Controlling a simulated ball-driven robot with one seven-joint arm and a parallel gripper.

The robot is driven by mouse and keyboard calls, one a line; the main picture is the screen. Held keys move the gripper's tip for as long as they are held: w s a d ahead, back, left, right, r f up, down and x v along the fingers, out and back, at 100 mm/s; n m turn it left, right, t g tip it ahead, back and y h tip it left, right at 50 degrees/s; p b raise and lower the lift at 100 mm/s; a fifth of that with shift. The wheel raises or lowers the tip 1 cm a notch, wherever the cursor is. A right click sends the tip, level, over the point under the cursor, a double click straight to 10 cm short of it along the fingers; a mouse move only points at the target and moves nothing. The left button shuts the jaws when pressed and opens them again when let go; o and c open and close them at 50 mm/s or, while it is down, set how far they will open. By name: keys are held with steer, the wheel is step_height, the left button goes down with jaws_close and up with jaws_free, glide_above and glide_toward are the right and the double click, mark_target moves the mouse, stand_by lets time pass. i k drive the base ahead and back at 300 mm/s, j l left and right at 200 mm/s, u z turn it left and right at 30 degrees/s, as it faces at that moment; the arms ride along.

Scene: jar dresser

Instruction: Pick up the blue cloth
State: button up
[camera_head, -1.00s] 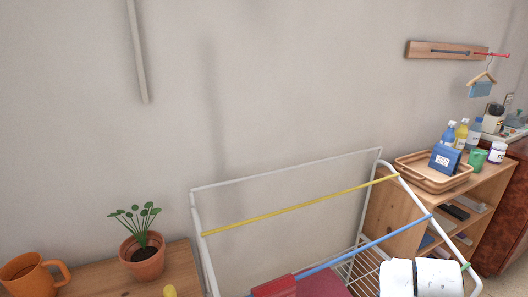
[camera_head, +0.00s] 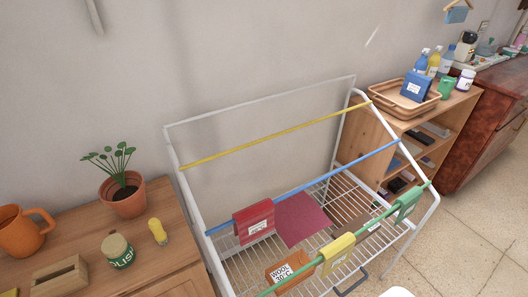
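A small light-blue cloth (camera_head: 457,14) hangs from a wooden hanger (camera_head: 458,3) at the top right edge of the head view. The hanger's upper part is cut off by the frame. My gripper is not in view; only a sliver of a white part, likely of my arm, shows at the bottom edge.
A drying rack (camera_head: 262,104) with a yellow, a blue and a green bar stands in the middle. A red cloth (camera_head: 254,222) hangs on the blue bar. A wooden shelf (camera_head: 425,122) with a tray stands at right; a wooden dresser (camera_head: 84,226) at left. Tiled floor (camera_head: 478,215) is clear at lower right.

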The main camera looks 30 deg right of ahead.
mark_target(417, 87)
steer(key=z, duration=1.45)
